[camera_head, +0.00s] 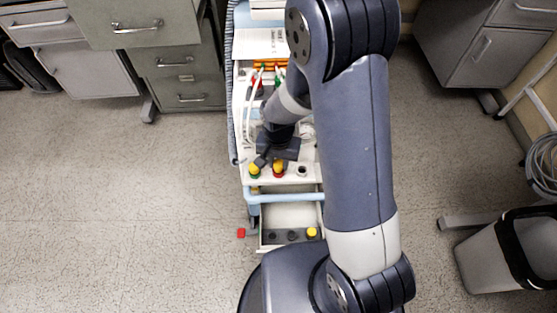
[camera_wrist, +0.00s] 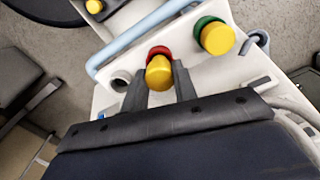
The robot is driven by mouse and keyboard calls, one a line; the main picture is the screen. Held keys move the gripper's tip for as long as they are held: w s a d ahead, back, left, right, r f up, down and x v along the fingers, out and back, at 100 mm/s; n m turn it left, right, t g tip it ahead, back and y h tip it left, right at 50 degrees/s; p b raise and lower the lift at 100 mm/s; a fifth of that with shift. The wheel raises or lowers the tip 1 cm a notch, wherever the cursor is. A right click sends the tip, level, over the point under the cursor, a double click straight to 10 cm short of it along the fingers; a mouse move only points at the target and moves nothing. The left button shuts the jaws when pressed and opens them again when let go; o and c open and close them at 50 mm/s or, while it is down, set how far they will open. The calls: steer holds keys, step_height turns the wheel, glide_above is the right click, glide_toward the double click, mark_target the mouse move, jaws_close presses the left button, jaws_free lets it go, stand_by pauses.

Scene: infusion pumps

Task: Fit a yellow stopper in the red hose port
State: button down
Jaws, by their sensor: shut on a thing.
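My gripper (camera_wrist: 160,82) is shut on a yellow stopper (camera_wrist: 159,74), with one finger on each side of it. The red hose port (camera_wrist: 158,52) shows as a red rim behind the stopper in the wrist view. In the head view the held stopper (camera_head: 278,164) lies over the red port (camera_head: 278,174). The stopper overlaps the port; I cannot tell whether it is seated or just above it. Another yellow stopper (camera_wrist: 217,40) sits at the green port (camera_wrist: 204,24), left of the red one in the head view. A third yellow stopper (camera_head: 312,232) is in the lower drawer.
A grey-white open port (camera_head: 302,171) is right of the red port. A light blue rail (camera_head: 290,197) runs between this panel and the open drawer (camera_head: 291,216), which also holds dark round pieces (camera_head: 292,235). A small red piece (camera_head: 241,232) lies left of the drawer.

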steer(key=shift+f+b, duration=0.6)
steer(key=shift+f, duration=0.2)
steer(key=shift+s+f, duration=0.15)
steer(key=shift+f, duration=0.15)
steer(key=c, duration=1.1)
jaws_free()
steer(key=shift+s+f+b, duration=0.1)
steer(key=shift+b, duration=0.2)
steer(key=shift+o, duration=0.2)
steer(key=shift+d, duration=0.1)
steer(key=r+p, duration=0.1)
steer(key=r, duration=0.7)
steer(key=r+p, duration=0.1)
steer(key=r, duration=0.2)
steer(key=shift+w+a+r+p, duration=0.2)
steer(key=shift+a+r+p, duration=0.1)
steer(key=shift+r+p, duration=0.1)
steer(key=shift+f, duration=0.1)
steer(key=f+b, duration=0.1)
steer(key=f, duration=0.4)
steer(key=f+b, duration=0.1)
steer(key=f, duration=0.4)
steer(key=shift+w+d+f, duration=0.1)
steer(key=shift+d+f, duration=0.1)
steer(key=shift+f, duration=0.15)
